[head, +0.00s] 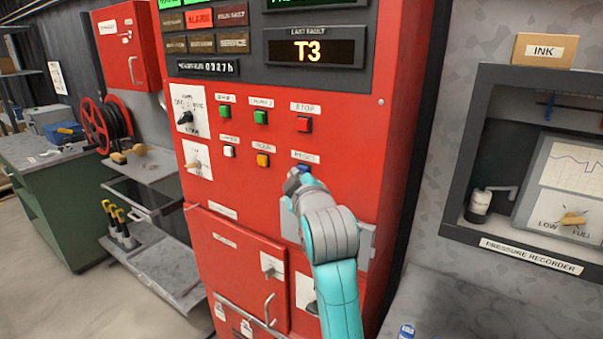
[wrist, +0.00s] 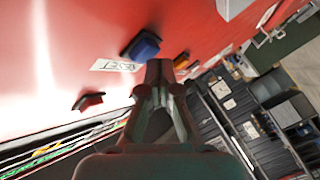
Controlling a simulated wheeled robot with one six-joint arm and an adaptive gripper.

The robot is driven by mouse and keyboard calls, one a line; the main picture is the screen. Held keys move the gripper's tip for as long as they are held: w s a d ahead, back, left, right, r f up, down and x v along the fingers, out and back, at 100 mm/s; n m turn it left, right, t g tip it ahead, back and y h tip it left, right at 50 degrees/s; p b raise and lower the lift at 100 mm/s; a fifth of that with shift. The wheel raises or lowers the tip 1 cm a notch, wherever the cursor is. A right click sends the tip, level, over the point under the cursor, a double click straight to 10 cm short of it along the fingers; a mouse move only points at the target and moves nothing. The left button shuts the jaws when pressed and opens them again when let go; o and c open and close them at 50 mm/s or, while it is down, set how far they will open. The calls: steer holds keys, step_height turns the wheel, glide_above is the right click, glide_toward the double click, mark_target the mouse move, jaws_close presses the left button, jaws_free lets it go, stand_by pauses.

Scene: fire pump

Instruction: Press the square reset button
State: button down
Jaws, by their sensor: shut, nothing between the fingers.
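The square reset button is blue and sits under a RESET label (head: 305,156) on the red panel. In the head view only a bit of the blue button (head: 304,169) shows, the rest being behind my wrist. In the wrist view the whole blue button (wrist: 141,46) stands out from the panel, with its label (wrist: 114,65) beside it. My gripper (wrist: 160,66) is shut and empty, its tips just right of and below the button in that view. The tips look apart from the button; the depth gap is hard to tell. The head view hides the fingertips.
Near the reset button are a red stop button (head: 304,124), an amber button (head: 263,160), a white button (head: 229,151) and two green buttons (head: 260,117). Rotary switches (head: 188,109) are at the left. A lower cabinet door (head: 238,262) has a handle. A recorder box (head: 462,150) stands right.

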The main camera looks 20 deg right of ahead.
steer(key=shift+w+d, duration=0.25)
steer(key=shift+d, duration=0.15)
stand_by(0.6)
steer(key=shift+a, duration=0.1)
steer(key=shift+s+a, duration=0.55)
steer(key=shift+a, duration=0.1)
stand_by(0.3)
steer(key=s+a, duration=0.1)
steer(key=a, duration=0.1)
steer(key=s+a, duration=0.2)
stand_by(0.5)
stand_by(0.5)
